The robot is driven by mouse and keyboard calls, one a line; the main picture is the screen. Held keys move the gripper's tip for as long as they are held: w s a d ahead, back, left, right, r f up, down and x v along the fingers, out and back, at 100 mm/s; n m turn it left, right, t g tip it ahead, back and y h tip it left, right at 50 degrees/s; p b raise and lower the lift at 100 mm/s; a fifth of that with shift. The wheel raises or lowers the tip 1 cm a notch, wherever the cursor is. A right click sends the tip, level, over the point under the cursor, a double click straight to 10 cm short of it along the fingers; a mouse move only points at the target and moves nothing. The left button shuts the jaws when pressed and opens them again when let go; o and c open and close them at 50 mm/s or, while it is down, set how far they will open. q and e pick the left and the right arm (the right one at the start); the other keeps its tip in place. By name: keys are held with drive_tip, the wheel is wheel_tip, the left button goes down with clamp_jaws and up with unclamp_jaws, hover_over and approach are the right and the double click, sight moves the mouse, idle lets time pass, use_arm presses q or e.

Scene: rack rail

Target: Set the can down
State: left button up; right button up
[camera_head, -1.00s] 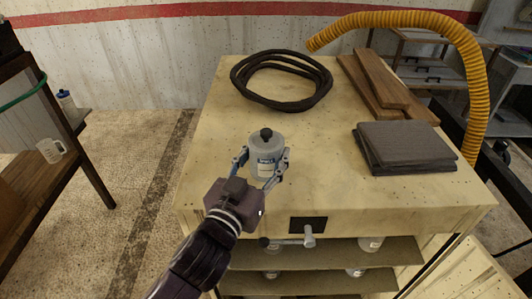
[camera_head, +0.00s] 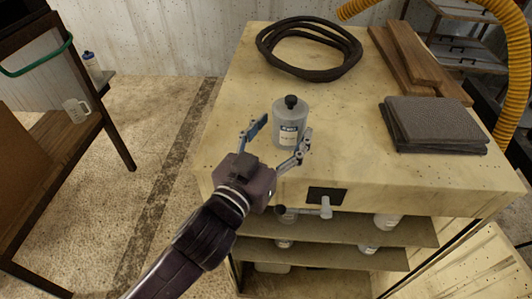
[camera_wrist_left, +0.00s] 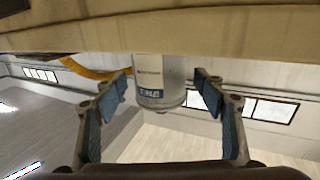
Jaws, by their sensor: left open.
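The can (camera_head: 290,127) is a grey cylinder with a black knob on top and a white and blue label. It stands upright on the wooden cabinet top, near its front left part. My left gripper (camera_head: 280,135) is open, just in front of the can, with its fingers apart and clear of it. In the left wrist view the can (camera_wrist_left: 160,80) shows between and beyond the open fingers (camera_wrist_left: 165,100), and appears upside down. My right gripper is not in view.
The cabinet top (camera_head: 350,170) holds a coiled black hose (camera_head: 340,72), wooden planks (camera_head: 408,55) and stacked dark mats (camera_head: 435,122). Shelves below hold several containers. A yellow duct (camera_head: 520,70) arches at the right. A side rack with a white mug (camera_head: 76,110) stands left.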

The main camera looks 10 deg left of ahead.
use_arm(q)
drive_tip(key=shift+f+v, duration=0.2)
drive_tip(key=shift+v, duration=0.9)
drive_tip(key=v, duration=0.1)
drive_tip(key=p+v, duration=0.2)
drive_tip(key=v, duration=0.1)
drive_tip(key=shift+s+a+r, duration=0.1)
drive_tip(key=shift+r, duration=0.25)
drive_tip(key=shift+p+v, duration=0.9)
drive_tip(key=shift+v, duration=0.25)
drive_tip(key=shift+f, duration=0.2)
